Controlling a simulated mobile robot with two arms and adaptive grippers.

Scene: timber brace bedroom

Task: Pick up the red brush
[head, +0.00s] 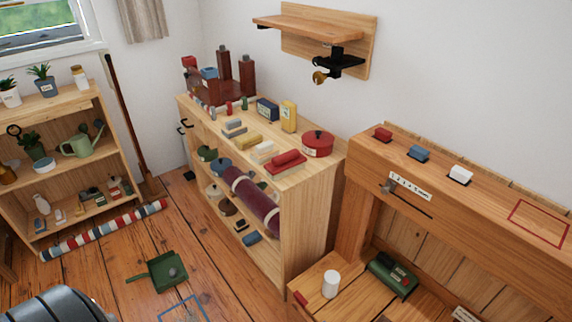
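A red brush-like piece (286,161) with a raised grip lies near the front right corner of the wooden shelf's top (312,172), left of a red lidded pot (317,143). A small red block (383,134) with a dark underside sits on the wooden ledge (478,205) at right. I cannot tell for certain which of the two is the red brush. Neither gripper shows in the head view.
Pale, yellow and grey pieces lie behind the red piece on the shelf top. A blue block (419,153) and white block (460,174) share the right ledge. A wall shelf (312,31) hangs above. A green dustpan (165,271) lies on the floor.

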